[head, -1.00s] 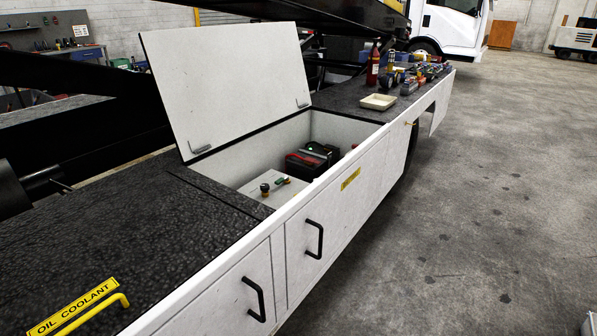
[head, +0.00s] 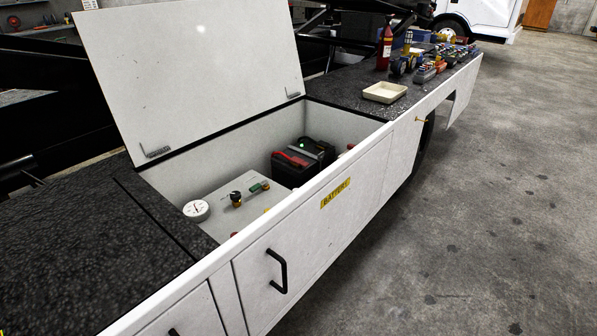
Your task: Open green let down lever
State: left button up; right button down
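A small green lever (head: 259,187) sits on a light panel (head: 219,189) inside the open compartment of the white loader body. A brass fitting with a dark knob (head: 236,198) stands just left of it. A round white gauge (head: 196,210) is further left on the same panel. I cannot tell the lever's exact position from here. Neither of my grippers is in view.
The compartment lid (head: 190,75) stands raised at the back. A black battery with red parts (head: 298,160) sits right of the panel. The white front wall (head: 345,190) has a black handle (head: 278,270). A cream tray (head: 384,92) and a red extinguisher (head: 385,45) are further right.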

aim_at(256, 187)
jog(key=z, duration=0.05)
jog(key=i, duration=0.7)
jog(key=u, duration=0.65)
jog(key=i, duration=0.4)
jog(key=u, duration=0.45)
